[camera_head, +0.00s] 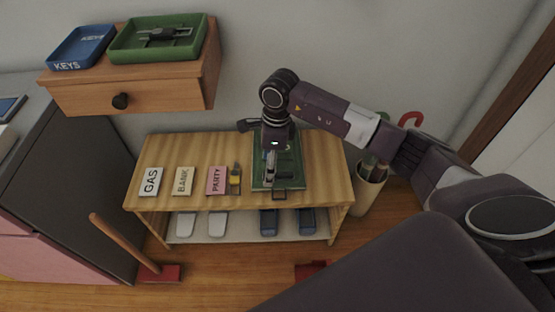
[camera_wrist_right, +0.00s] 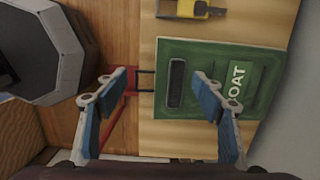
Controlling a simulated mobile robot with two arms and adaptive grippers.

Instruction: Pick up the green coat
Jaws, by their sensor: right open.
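The green item (camera_head: 291,172) lies flat at the right end of the wooden bench top. In the right wrist view it is a flat green panel (camera_wrist_right: 205,58) with a dark slot and a white label; the letters "OAT" show and a finger hides part of the label. A dark wire loop (camera_wrist_right: 146,81) sticks out from its edge past the bench edge. My right gripper (camera_head: 271,178) is above the green item, pointing down, and hides part of it. My left gripper is not in view.
Cards marked GAS (camera_head: 150,182), BANK (camera_head: 184,181) and PARTY (camera_head: 216,181) and a yellow-black object (camera_head: 234,179) lie left of it. Shoes (camera_head: 269,222) sit on the lower shelf. A wall drawer (camera_head: 130,95) hangs upper left; an umbrella stand (camera_head: 367,195) stands right.

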